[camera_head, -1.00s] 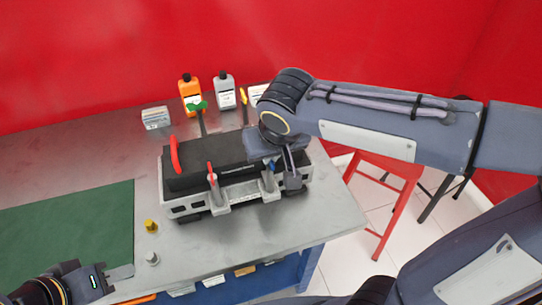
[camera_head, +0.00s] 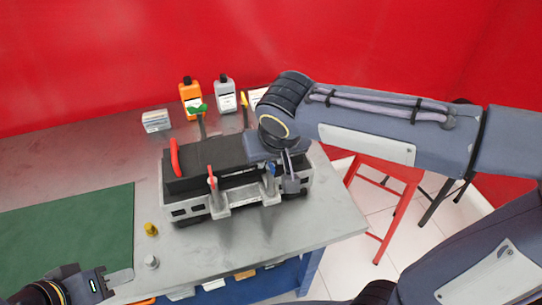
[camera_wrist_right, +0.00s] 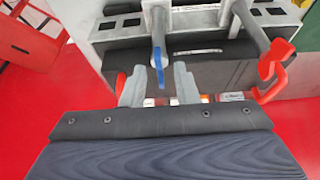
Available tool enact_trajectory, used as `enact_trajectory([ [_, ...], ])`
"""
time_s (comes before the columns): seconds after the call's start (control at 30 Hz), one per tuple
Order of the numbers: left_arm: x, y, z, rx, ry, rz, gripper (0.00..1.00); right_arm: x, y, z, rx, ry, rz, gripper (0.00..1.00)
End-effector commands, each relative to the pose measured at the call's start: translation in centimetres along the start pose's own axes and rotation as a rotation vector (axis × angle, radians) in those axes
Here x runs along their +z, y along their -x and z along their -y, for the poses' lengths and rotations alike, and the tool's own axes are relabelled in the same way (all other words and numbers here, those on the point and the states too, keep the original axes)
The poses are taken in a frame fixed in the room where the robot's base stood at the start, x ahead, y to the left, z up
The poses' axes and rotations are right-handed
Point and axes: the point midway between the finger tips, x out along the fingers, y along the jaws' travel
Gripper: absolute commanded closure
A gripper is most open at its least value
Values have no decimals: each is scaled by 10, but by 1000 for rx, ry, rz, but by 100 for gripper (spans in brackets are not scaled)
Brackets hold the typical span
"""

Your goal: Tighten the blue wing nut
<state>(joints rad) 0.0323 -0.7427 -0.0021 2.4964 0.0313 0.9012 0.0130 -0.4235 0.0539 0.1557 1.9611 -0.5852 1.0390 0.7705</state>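The blue wing nut (camera_head: 270,169) sits at the front right of the black-topped engine trainer (camera_head: 188,208). In the right wrist view the blue wing nut (camera_wrist_right: 159,66) hangs below a grey post, between and just beyond the two grey fingertips. My right gripper (camera_head: 286,172) is at the trainer's right end, close to the nut. In the wrist view its fingers (camera_wrist_right: 159,78) stand apart with a gap around the nut's line; contact is not visible. My left gripper (camera_head: 103,282) is low at the left, far from the nut; its finger opening is unclear.
A red wing nut (camera_head: 212,182), a red handle (camera_head: 175,156) and a green piece (camera_head: 198,109) are on or by the trainer. Bottles (camera_head: 190,95) stand behind. Small yellow (camera_head: 151,229) and grey (camera_head: 152,261) parts lie in front. A green mat (camera_head: 70,235) covers the left.

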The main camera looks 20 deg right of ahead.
Motion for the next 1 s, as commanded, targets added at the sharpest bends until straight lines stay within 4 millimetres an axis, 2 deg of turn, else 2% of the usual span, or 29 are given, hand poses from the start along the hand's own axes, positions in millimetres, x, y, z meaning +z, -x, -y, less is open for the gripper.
enact_trajectory([
  [0.17,0,1,0,0,0,0,66,-1,18,0,-1,-1,-4,73],
  [0.4,-1,3,-1,0,0,0,66,-1,60,0,-2,0,-4,73],
  [0.5,-2,3,-1,0,0,0,66,-1,71,0,-2,0,-3,73],
  [0.67,-2,3,-1,0,0,0,66,0,78,0,-1,-1,0,73],
  [1.0,-2,3,-1,0,0,0,66,0,78,0,0,0,0,73],
])
